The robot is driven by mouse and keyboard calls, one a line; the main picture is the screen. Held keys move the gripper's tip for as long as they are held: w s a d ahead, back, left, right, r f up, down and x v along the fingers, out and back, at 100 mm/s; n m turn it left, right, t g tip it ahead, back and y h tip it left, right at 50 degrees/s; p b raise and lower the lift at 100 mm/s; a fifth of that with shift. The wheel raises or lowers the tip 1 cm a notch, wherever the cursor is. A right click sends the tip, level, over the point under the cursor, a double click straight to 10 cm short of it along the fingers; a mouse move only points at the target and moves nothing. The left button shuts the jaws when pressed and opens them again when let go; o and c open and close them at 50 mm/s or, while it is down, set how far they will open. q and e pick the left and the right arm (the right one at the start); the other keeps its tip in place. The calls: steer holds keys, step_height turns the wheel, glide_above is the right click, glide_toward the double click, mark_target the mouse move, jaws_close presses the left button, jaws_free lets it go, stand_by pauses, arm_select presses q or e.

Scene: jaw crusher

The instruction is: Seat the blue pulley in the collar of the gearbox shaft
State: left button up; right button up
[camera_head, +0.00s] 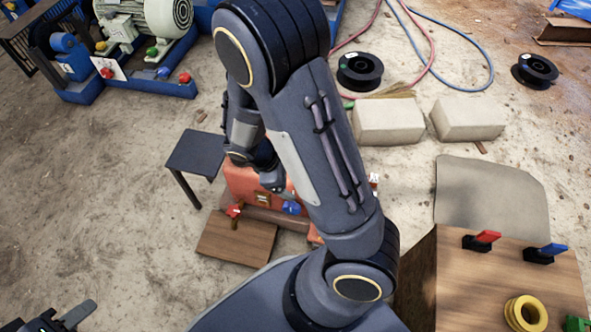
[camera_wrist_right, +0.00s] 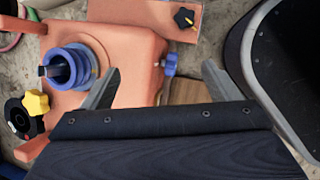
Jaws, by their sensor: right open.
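The orange gearbox (camera_wrist_right: 115,45) fills the upper left of the right wrist view. In the head view the gearbox (camera_head: 240,183) is partly hidden behind my right arm. A blue ringed pulley (camera_wrist_right: 86,75) is at the gearbox's left part, with a dark shaft end inside its opening. I cannot tell how deep it sits or see the collar clearly. My right gripper (camera_wrist_right: 160,82) is open and empty, its fingers to the right of the pulley and apart from it. My left gripper (camera_head: 66,318) is at the head view's bottom left corner, cut off by the edge, far from the gearbox.
A yellow star knob (camera_wrist_right: 37,103) lies left of the pulley, a blue knob (camera_wrist_right: 170,64) right. A dark small table (camera_head: 197,152) stands beside the gearbox. A wooden bench (camera_head: 470,285) at right bears a yellow pulley (camera_head: 525,313) and red and blue switches. Bare ground lies left.

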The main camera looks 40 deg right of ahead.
steer(key=s+a+r+m+t+y, duration=0.2)
steer(key=s+r+m+t+y, duration=0.1)
steer(key=r, duration=0.6)
steer(key=s+a+r+m+t+y, duration=0.3)
steer(key=s+r+m, duration=0.4)
steer(key=r, duration=0.3)
steer(key=shift+s+a+r+m+t+y, duration=0.15)
steer(key=shift+a+r+m+t+y, duration=0.15)
steer(key=shift+m+t+y, duration=0.7)
steer(key=shift+r+g, duration=0.15)
steer(key=shift+g, duration=0.15)
step_height(320, 180, up, 35)
steer(key=p, duration=3.5)
